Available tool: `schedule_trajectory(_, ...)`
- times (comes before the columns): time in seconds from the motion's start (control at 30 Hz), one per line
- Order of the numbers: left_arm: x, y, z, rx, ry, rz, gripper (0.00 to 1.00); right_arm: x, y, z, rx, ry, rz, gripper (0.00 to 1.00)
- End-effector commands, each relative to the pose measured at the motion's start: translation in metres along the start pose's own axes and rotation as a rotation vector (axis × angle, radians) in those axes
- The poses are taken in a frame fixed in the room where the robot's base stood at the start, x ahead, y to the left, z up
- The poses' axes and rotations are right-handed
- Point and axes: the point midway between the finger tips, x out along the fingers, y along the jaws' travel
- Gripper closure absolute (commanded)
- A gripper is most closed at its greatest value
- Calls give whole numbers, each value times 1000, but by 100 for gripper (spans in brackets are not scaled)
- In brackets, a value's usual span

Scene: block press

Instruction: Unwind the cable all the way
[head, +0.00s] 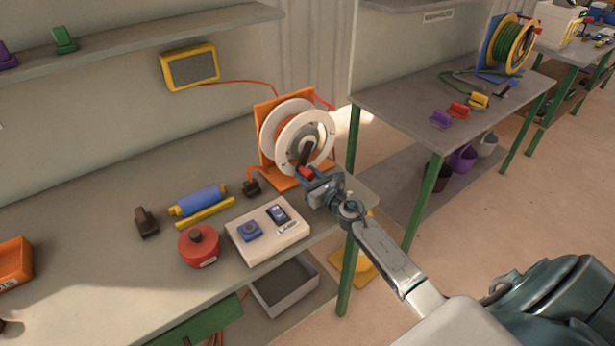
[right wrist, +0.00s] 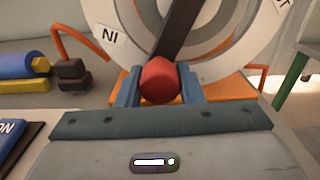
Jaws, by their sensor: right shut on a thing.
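A white cable reel (head: 285,142) stands upright in an orange stand (head: 283,184) at the right end of the near bench. Orange cable shows between its discs, and how much is wound on it is hard to tell. An orange cable end runs down to a black plug (head: 252,188) on the bench. A dark crank arm (head: 306,150) on the reel's front points down and ends in a red knob (right wrist: 160,78). My right gripper (head: 309,177) is shut on the red knob; in the right wrist view a finger sits on each side of it. My left gripper is out of view.
A white switch box (head: 268,250), a red round container (head: 198,247) and a blue roll (head: 203,200) lie left of my right gripper. A second bench (head: 410,105) with a green cable reel (head: 510,45) stands to the right, past a floor gap.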

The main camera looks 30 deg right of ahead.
Motion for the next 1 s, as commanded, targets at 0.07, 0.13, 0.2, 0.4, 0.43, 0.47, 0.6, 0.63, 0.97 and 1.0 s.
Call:
schedule_trajectory(0.07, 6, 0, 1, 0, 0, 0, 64, 0, -3, -4, -40, 0, 0, 100)
schedule_trajectory(0.13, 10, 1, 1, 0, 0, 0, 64, 0, -6, -6, -81, 0, 0, 100)
schedule_trajectory(0.2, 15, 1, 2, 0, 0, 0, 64, 0, -10, -7, -132, 0, 0, 100)
schedule_trajectory(0.4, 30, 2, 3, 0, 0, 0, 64, 0, -22, -11, -307, -1, 0, 100)
schedule_trajectory(0.43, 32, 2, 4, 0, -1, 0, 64, 0, -24, -12, -334, -1, 0, 100)
schedule_trajectory(0.47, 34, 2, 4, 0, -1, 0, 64, 0, -27, -12, -361, 0, 0, 100)
schedule_trajectory(0.6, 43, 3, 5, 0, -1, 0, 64, 0, -36, -12, -482, 0, 0, 100)
schedule_trajectory(0.63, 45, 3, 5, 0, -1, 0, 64, 0, -38, -12, -508, 0, 0, 100)
schedule_trajectory(0.97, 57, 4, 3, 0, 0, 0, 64, 0, -53, -8, -719, 0, 0, 100)
schedule_trajectory(1.0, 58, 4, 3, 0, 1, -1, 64, 0, -55, -8, -735, 0, 0, 100)
